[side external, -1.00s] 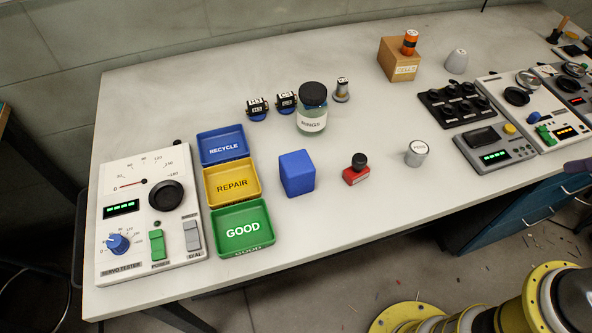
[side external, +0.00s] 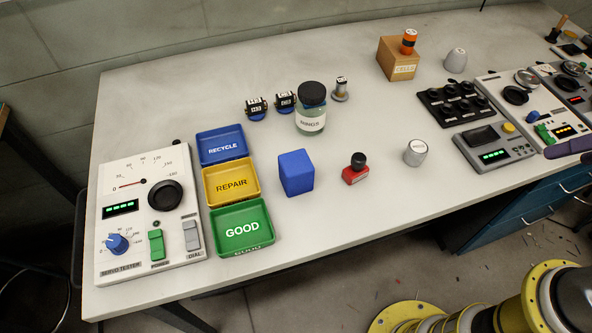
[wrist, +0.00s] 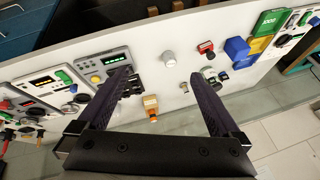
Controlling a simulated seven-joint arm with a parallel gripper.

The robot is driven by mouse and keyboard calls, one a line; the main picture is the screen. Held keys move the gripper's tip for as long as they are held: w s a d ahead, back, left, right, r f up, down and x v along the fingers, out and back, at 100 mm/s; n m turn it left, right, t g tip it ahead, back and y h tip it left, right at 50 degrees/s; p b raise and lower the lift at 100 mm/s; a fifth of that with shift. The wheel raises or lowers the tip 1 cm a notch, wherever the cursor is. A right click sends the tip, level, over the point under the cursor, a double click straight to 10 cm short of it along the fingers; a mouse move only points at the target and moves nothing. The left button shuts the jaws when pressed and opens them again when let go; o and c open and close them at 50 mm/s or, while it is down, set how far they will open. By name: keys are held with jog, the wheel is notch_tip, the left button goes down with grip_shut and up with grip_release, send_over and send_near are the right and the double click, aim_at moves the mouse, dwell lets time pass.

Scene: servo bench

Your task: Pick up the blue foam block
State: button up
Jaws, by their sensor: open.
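The blue foam block (side external: 296,173) stands on the white bench, just right of the yellow and green trays in the side external view. It also shows in the wrist view (wrist: 235,47), right of my fingers. My gripper (wrist: 161,74) is open and empty, its two dark fingers spread wide apart. In the side external view only a dark finger (side external: 572,148) shows at the right edge, far from the block. The rest of the gripper is outside that view.
RECYCLE (side external: 238,158), REPAIR (side external: 209,190) and GOOD (side external: 222,245) trays stand left of the block, beside the servo tester (side external: 121,210). A jar (side external: 311,122) stands behind it. A red stamp (side external: 352,177) and a grey cylinder (side external: 415,153) stand to its right. The front bench surface is clear.

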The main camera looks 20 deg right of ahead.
aim_at(282, 173)
jog(key=w+a+m+g+y, duration=0.4)
jog(key=w+a+m+y, duration=0.55)
jog(key=w+a, duration=0.8)
jog(key=w+a+f+m+g+y, duration=0.1)
jog(key=w+a+f+m, duration=0.2)
jog(key=f, duration=0.4)
jog(key=w+a+f+m+g+y, duration=0.1)
jog(key=w+a+f+m, duration=0.15)
jog(key=f, duration=0.45)
jog(key=x, duration=0.9)
jog(key=shift+w+f, duration=0.15)
jog(key=shift+n, duration=0.3)
jog(key=shift+x, duration=3)
jog(key=shift+d+f, duration=0.1)
jog(key=shift+f, duration=0.05)
jog(key=c, duration=1.4)
jog(key=shift+o, duration=0.2)
